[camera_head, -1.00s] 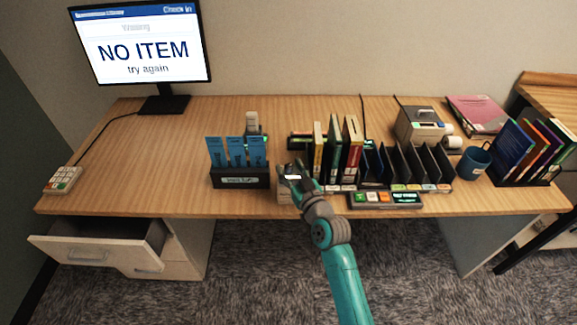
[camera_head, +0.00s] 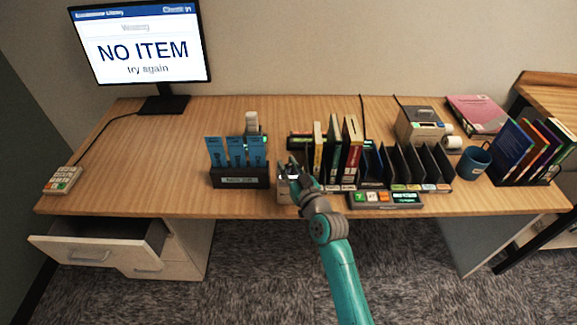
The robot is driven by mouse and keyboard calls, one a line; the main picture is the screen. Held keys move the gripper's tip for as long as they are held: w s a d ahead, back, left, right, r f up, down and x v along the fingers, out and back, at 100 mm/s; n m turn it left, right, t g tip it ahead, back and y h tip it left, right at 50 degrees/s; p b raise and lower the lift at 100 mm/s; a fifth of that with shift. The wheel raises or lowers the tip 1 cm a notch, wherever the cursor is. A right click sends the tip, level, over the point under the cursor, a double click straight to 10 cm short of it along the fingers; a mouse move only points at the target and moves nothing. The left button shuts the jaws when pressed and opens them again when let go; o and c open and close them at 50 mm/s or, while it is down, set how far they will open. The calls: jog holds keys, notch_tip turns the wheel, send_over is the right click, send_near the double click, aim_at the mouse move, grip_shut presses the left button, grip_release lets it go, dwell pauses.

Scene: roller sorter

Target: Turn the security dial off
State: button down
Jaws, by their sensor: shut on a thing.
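A small pale box (camera_head: 284,195), which appears to be the base of the security dial, stands at the front of the desk, just right of the dark holder with blue cards. My gripper (camera_head: 292,174) is over this box, pointing down onto its top. Its fingers are shut on the security dial, whose knob is mostly hidden by them. The dial's markings and pointer cannot be read from here.
The dark holder with blue cards (camera_head: 240,179) is close on the left. Upright books (camera_head: 334,150) and a black sorter rack (camera_head: 405,165) stand close on the right. A control panel (camera_head: 386,199) lies at the front edge. An open drawer (camera_head: 95,243) juts out at left.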

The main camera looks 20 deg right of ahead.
jog(key=shift+n+y, duration=0.7)
jog(key=shift+y, duration=0.4)
jog(key=n+g+y, duration=0.2)
jog(key=y, duration=0.1)
jog(key=n+g+y, duration=0.2)
jog(key=n+y, duration=0.1)
jog(key=y, duration=0.1)
jog(key=shift+w+d+n+y, duration=0.1)
jog(key=shift+n+y, duration=0.2)
jog(key=n+g+y, duration=0.4)
jog(key=g, duration=0.2)
jog(key=shift+n, duration=0.4)
jog(key=shift+n+g+y, duration=0.3)
jog(key=shift+g+y, duration=0.1)
jog(key=shift+g, duration=0.3)
jog(key=c, duration=0.9)
grip_release()
